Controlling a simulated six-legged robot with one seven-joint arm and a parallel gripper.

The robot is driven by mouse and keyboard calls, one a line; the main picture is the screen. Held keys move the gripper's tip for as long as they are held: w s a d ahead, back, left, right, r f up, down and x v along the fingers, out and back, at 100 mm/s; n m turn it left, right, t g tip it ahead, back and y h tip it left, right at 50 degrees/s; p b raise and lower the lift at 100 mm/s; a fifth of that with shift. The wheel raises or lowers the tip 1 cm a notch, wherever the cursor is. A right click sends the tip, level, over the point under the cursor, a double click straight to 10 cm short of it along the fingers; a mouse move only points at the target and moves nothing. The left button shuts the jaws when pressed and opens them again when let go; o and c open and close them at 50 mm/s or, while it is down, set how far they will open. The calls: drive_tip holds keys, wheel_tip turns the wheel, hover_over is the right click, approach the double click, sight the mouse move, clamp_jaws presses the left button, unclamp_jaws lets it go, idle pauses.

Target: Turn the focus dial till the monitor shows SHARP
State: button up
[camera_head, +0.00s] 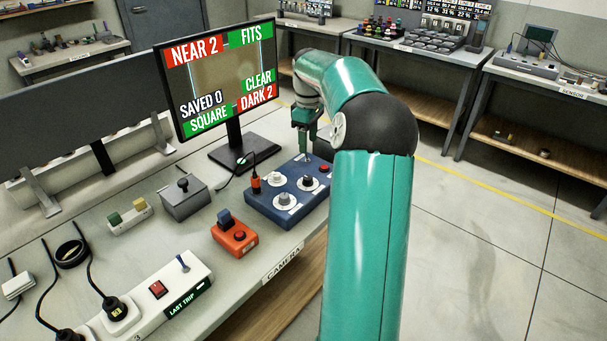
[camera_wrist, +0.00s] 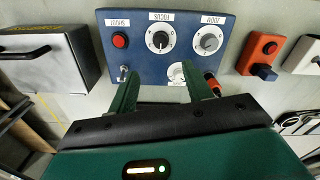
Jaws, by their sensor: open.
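The blue control box (camera_head: 262,204) stands on the bench and also fills the upper middle of the wrist view (camera_wrist: 105,62). In the head view the focus dial (camera_head: 308,183) sits near the red button. The monitor (camera_head: 222,75) shows NEAR 2 and DARK 2 in red, FITS, CLEAR and SQUARE in green, and SAVED 0. My gripper (camera_wrist: 162,90) is open and empty, its fingers apart from the focus dial. A third dial (camera_wrist: 177,71) is partly hidden by a finger.
The box also carries a red button (camera_wrist: 120,40), a toggle (camera_wrist: 123,73) and an orange plug (camera_wrist: 211,80). An orange box (camera_head: 234,240), a grey joystick box (camera_head: 185,200) and a white power strip (camera_head: 180,287) stand nearby. Open floor lies right of the bench.

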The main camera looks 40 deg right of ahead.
sight(308, 177)
wheel_tip(308, 177, down, 13)
drive_tip(key=shift+s+a, duration=0.15)
idle(0.4)
drive_tip(key=c, duration=1)
